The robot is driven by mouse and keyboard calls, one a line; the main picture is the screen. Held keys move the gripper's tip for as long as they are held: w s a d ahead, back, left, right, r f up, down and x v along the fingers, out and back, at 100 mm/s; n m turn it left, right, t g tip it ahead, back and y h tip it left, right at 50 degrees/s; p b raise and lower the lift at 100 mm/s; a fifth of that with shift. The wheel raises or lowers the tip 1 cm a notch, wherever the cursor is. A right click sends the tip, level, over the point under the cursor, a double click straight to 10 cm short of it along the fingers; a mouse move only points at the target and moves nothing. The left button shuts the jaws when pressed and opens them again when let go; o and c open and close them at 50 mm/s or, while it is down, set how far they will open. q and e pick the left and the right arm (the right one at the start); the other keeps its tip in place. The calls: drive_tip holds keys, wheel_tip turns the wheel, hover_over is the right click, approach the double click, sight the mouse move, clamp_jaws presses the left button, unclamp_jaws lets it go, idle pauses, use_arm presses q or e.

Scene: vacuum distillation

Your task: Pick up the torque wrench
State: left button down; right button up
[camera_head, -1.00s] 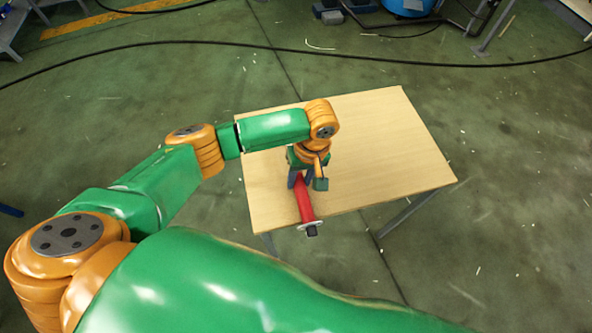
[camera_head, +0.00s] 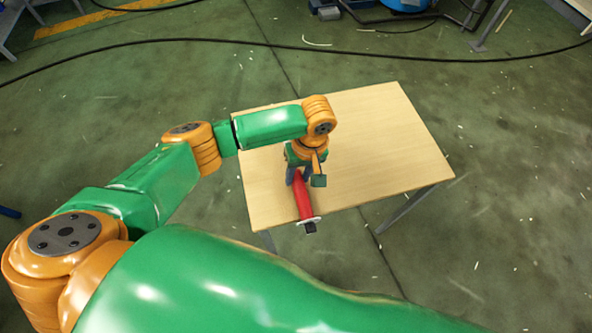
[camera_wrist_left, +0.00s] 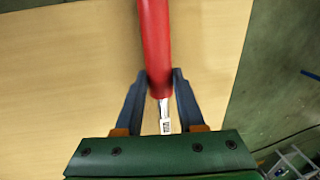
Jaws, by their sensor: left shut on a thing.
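The torque wrench (camera_head: 304,202) has a red grip and a dark end with a pale collar, which juts past the front edge of the table. My left gripper (camera_head: 298,178) is shut on it. In the left wrist view, the blue fingers of my left gripper (camera_wrist_left: 160,80) press on both sides of the wrench's red grip (camera_wrist_left: 155,40), near where it meets the metal shaft. A small printed label shows on the shaft (camera_wrist_left: 165,120). The rest of the shaft is hidden by the gripper body. I cannot tell whether the wrench touches the table. My right gripper is not in view.
The wooden table (camera_head: 385,140) is otherwise bare, with free room to the right of the gripper. A black cable (camera_head: 400,60) lies across the green floor behind it. A blue container (camera_head: 405,5) stands at the far back.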

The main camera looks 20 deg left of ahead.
use_arm(q)
wheel_tip(320, 180, up, 4)
drive_tip(key=shift+s+f+p, duration=0.1)
drive_tip(key=shift+f+p, duration=0.05)
drive_tip(key=shift+p, duration=0.45)
drive_tip(key=s+a+r+p, duration=0.3)
drive_tip(key=s+r+p, duration=0.3)
drive_tip(key=s+r, duration=0.3)
drive_tip(key=s, duration=0.4)
drive_tip(key=shift+s+r, duration=0.15)
drive_tip(key=shift+s, duration=0.1)
drive_tip(key=shift+a, duration=0.1)
drive_tip(key=c, duration=1.1)
unclamp_jaws()
clamp_jaws()
